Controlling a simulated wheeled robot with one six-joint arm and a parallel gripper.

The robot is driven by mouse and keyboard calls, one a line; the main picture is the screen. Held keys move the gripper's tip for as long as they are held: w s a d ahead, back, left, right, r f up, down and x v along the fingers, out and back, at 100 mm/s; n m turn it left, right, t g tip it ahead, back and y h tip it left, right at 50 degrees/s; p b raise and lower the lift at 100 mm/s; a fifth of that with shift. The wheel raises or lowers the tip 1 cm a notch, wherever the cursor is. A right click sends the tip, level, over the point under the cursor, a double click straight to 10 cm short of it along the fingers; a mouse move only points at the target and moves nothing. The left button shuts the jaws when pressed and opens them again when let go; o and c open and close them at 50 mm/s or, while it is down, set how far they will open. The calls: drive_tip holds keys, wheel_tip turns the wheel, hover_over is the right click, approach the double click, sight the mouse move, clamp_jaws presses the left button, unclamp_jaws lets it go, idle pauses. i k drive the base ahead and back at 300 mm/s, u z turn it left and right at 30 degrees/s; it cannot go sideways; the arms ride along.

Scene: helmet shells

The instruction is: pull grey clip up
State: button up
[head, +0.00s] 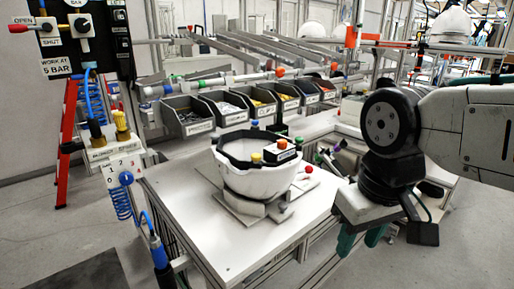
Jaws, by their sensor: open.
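A white helmet shell (262,180) sits upside down on a fixture (238,215) on the white table. A black band runs around its rim, with a dark block with an orange top (281,151) on it. Small yellow, blue and green knobs sit around the rim. I cannot make out a grey clip for certain; grey metal pieces show under and beside the shell. My gripper (360,242) hangs to the right of the shell, beyond the table's right edge, apart from everything. Its teal fingers point down, spread and empty; my wrist partly covers them.
Grey bins (188,116) with small parts line the table's back, below sloping rails. A red knob (308,169) is right of the shell. A valve panel (84,35) and blue hoses stand at left. The table's front (225,260) is clear.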

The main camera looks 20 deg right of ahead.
sight(214, 137)
drive_tip(key=z, duration=0.15)
drive_tip(key=k, duration=0.45)
drive_tip(key=u, duration=1)
drive_tip(key=i, duration=1)
drive_tip(key=z, duration=0.45)
